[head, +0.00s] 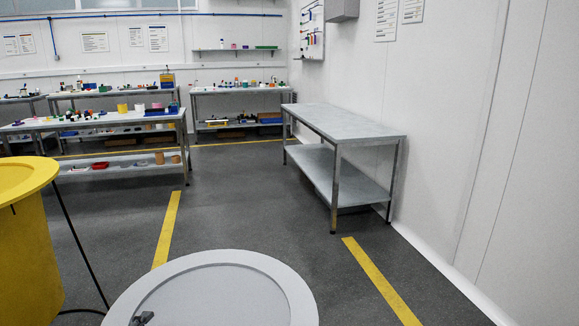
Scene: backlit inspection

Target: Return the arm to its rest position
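Neither of my arms nor grippers can be made out in the head view. A round white-rimmed table (290,283) with a grey inset top stands at the bottom of the view, cut off by the lower edge. A small dark grey piece (142,318) shows at its lower left, cut off by the picture edge; I cannot tell what it is.
A yellow round stand (28,250) is at the left, with a dark cable beside it. An empty metal bench (350,120) stands along the right wall. Cluttered workbenches (100,122) fill the back left. Grey floor with yellow lines (167,230) lies open between.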

